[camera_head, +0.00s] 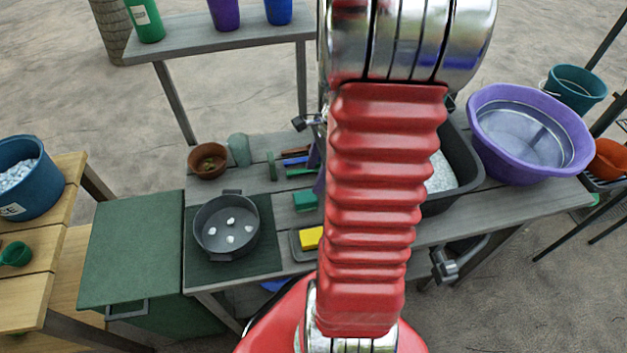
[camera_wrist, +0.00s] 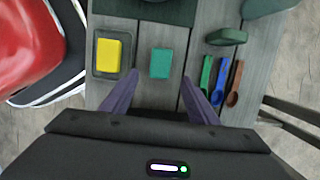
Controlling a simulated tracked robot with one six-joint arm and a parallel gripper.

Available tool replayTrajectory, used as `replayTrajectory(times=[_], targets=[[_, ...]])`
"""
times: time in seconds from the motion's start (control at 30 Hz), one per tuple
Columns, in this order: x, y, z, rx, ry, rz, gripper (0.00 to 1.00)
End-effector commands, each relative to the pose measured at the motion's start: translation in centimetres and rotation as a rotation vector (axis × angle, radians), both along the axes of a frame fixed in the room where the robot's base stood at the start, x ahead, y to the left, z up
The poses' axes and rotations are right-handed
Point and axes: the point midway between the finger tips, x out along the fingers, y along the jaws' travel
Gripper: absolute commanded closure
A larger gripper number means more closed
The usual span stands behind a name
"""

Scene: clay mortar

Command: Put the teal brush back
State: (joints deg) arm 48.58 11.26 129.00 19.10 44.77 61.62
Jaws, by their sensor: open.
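The teal brush (camera_wrist: 161,63) is a small block lying on the grey wooden table; its bristles cannot be made out. It also shows in the head view (camera_head: 305,201), partly beside my arm. My gripper (camera_wrist: 160,77) is open, with its two purple fingers on either side of the brush's near end in the wrist view. Nothing is held between them, and I cannot tell the height gap. A shallow grey tray (camera_wrist: 97,70) lies left of the brush and holds a yellow sponge (camera_wrist: 110,55). In the head view my arm hides much of the gripper.
A dark green oval piece (camera_wrist: 226,36) and green, blue and brown spoons (camera_wrist: 236,90) lie right of the brush. In the head view, a pot (camera_head: 228,258) stands left of the tray, and a purple basin (camera_head: 575,165) stands at the right.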

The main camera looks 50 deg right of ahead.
Motion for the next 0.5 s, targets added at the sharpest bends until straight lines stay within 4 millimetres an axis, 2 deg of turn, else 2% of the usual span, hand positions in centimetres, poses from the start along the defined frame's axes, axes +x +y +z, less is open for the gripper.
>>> replayTrajectory(times=[0.13,0.5], targets=[[-0.12,-0.14,0.71,0.001,0.001,0.000,0.46],[-0.12,-0.15,0.74,0.001,0.001,0.000,0.46]])
